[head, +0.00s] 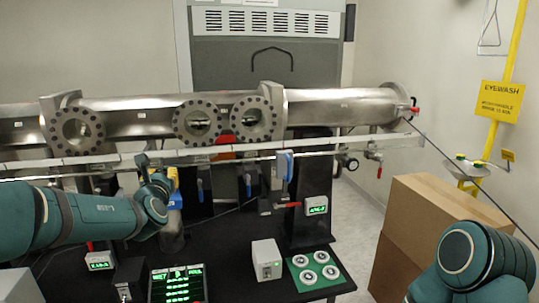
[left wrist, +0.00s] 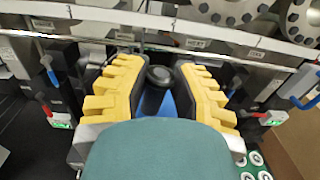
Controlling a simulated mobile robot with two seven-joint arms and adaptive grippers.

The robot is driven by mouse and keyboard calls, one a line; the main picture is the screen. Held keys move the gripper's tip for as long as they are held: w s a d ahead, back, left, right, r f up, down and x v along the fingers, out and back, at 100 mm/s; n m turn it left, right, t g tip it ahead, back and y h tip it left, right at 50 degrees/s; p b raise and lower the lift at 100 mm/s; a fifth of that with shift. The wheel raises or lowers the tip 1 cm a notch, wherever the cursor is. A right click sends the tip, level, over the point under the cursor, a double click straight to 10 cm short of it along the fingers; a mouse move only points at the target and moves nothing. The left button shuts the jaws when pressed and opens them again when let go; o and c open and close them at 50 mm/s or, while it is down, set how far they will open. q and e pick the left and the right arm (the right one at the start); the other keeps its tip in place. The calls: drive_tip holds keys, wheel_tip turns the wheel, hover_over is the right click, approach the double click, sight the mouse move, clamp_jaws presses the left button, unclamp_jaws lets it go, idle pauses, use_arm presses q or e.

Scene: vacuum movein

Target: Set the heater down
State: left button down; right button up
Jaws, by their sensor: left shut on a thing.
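My left gripper (head: 173,180) is at the left middle of the head view, in front of the long steel pipe assembly. In the left wrist view its two yellow fingers (left wrist: 155,66) stand on either side of a dark cylinder with a blue part below it. I take this dark cylinder to be the heater (left wrist: 160,76); the gripper is shut on it. In the head view my arm and gripper hide most of it. I cannot tell from these frames whether it touches anything below. My right arm shows at the lower right, with its gripper out of view.
The black table (head: 225,236) carries a white box (head: 266,259), a green plate with several white discs (head: 315,268) and a green-lit display panel (head: 178,284). The steel pipe (head: 335,105) and a rail run behind. Cardboard boxes (head: 425,215) stand at the right.

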use_arm(q)
drive_tip(key=s+d+f+y+b, duration=0.1)
drive_tip(key=s+d+f+b, duration=0.15)
drive_tip(key=f, duration=0.55)
drive_tip(key=s+d+f+b, duration=0.1)
drive_tip(key=s+d+f, duration=0.25)
drive_tip(key=f, duration=0.55)
drive_tip(key=s+d+f+n+b, duration=0.1)
drive_tip(key=s+d+f+b, duration=0.1)
drive_tip(key=s+f, duration=0.7)
drive_tip(key=s+d, duration=0.1)
drive_tip(key=s, duration=0.2)
drive_tip(key=shift+d+f, duration=0.4)
